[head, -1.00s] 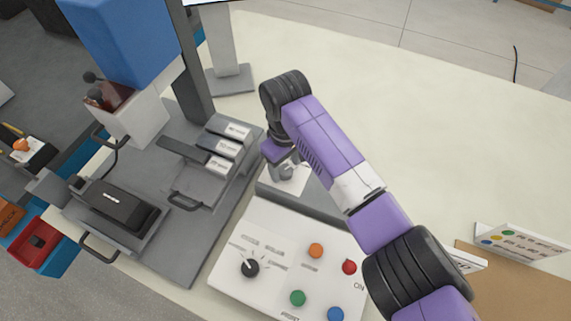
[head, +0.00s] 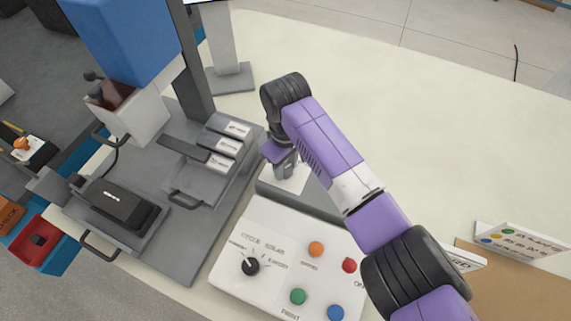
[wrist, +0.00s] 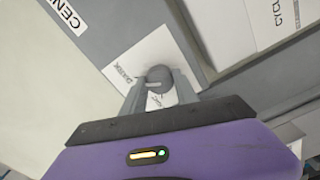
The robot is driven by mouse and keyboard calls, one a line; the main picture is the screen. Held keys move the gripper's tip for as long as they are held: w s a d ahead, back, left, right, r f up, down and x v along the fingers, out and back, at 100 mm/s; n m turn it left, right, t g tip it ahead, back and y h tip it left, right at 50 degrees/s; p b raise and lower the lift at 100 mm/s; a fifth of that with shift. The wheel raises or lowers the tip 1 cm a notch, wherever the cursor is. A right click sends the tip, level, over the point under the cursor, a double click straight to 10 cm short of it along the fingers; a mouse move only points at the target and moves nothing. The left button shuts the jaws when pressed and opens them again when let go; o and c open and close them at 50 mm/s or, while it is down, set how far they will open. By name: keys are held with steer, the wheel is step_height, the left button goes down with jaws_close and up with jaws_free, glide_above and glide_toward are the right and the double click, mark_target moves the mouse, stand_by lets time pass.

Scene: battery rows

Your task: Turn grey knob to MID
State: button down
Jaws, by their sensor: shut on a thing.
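The grey knob (wrist: 159,78) shows in the wrist view as a round grey cap with a pale pointer mark, on a white label plate (wrist: 125,60). My gripper (wrist: 160,88) is shut on the knob, one finger on each side. The pointer mark is partly hidden by the fingers, and the label words near it are too small to read surely. In the head view my gripper (head: 286,170) is over the white plate (head: 292,180) behind the button panel, and it hides the knob.
A white panel (head: 225,277) stands in front, with a black knob (head: 250,267) and orange, red, green and blue buttons. A grey fixture (head: 185,245) with several battery-like blocks is at the left. A small sign (head: 520,242) stands at the right.

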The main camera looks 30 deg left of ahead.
mark_target(285, 168)
steer(key=n, duration=0.4)
steer(key=shift+n, duration=2.2)
steer(key=c, duration=0.9)
jaws_free()
steer(key=shift+c, duration=0.2)
steer(key=shift+r+b, duration=0.7)
steer(key=shift+r, duration=3.25)
